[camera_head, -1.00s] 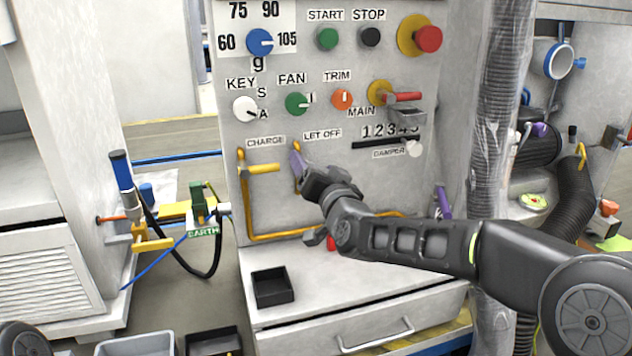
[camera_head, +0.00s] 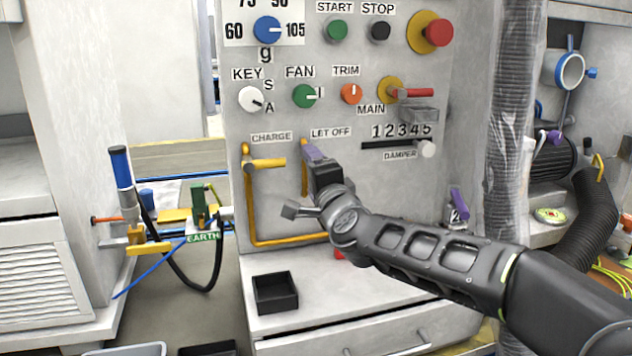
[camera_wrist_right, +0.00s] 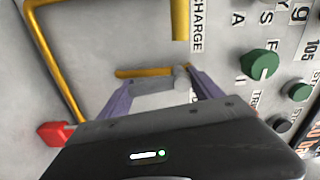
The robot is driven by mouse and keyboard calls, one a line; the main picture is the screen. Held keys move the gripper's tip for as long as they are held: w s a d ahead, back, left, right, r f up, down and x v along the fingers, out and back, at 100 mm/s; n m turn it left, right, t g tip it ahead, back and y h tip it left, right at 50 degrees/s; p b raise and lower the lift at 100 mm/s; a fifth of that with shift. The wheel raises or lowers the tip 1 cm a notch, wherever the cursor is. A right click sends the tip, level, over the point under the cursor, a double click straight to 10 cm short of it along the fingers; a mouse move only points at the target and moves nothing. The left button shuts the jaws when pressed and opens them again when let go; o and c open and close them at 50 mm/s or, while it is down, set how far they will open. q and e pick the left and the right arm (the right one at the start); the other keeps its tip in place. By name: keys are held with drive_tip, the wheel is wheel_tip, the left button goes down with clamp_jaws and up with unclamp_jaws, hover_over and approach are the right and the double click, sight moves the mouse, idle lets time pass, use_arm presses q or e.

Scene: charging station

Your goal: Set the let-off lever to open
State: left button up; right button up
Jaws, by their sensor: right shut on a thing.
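The let-off lever (camera_head: 304,152) is on the grey panel, under the LET OFF label (camera_head: 331,133). In the head view its yellow part shows just left of my fingers, and the rest is hidden by them. My right gripper (camera_head: 315,157) has purple fingers and is at this lever. In the wrist view its two fingers (camera_wrist_right: 164,92) flank a short grey piece in front of the yellow bar (camera_wrist_right: 145,72). They are shut on the lever. Which position the lever is set to I cannot tell. My left gripper is not in view.
The yellow charge handle (camera_head: 266,163) and its pipe are left of my gripper. Knobs and the red main handle (camera_head: 412,92) are above. A black tray (camera_head: 274,293) sits on the ledge below. A wrapped column (camera_head: 505,130) stands at the right.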

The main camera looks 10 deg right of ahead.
drive_tip(key=shift+a+f+m+b, duration=0.1)
drive_tip(key=shift+a+m+b, duration=0.2)
drive_tip(key=shift+m, duration=0.5)
drive_tip(key=shift+d, duration=0.1)
drive_tip(key=o, duration=2.1)
drive_tip(key=s, duration=0.7)
drive_tip(key=shift+s+d, duration=0.2)
drive_tip(key=shift+s, duration=0.2)
